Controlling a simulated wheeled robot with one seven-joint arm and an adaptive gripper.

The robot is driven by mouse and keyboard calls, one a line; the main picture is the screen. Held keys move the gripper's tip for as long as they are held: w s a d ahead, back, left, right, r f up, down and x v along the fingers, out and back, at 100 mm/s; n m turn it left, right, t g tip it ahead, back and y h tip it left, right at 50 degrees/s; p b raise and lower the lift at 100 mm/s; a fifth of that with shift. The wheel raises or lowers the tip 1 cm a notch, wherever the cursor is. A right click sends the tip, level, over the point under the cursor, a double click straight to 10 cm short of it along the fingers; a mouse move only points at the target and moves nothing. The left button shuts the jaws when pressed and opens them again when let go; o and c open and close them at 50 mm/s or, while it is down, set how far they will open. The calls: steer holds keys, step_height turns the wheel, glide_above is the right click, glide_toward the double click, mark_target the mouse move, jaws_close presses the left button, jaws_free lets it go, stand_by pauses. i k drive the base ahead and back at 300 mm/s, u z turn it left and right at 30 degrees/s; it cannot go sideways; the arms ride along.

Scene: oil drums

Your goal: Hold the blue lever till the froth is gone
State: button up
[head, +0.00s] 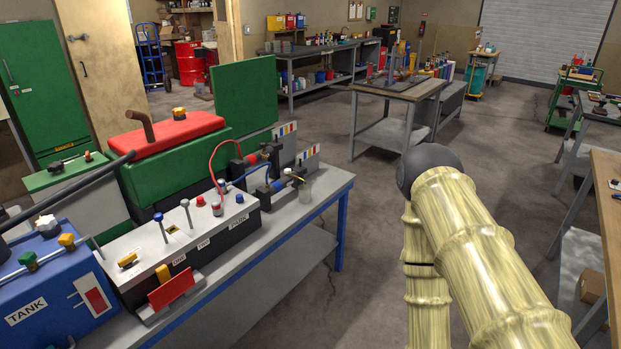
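A lever with a blue knob (158,217) stands upright on the white-topped control box (134,244) at the left. A second, grey-knobbed lever (185,204) stands just right of it. A small clear jar (305,192) stands near the bench's right end, under a brass-coloured fitting beside the blue-and-black valve block (276,187). I cannot make out any froth. My arm shows at the right as pale yellow links with a dark round joint, well apart from the lever. My gripper is not in view.
The grey bench (309,203) has a blue frame. A blue tank (45,280) marked TANK is at the lower left, and a green machine with a red lid (170,138) stands behind the box. Open floor (358,235) lies between this bench and the right-hand tables.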

mark_target(158, 217)
steer(key=z, duration=0.25)
steer(key=i, duration=0.65)
steer(key=u, duration=1.25)
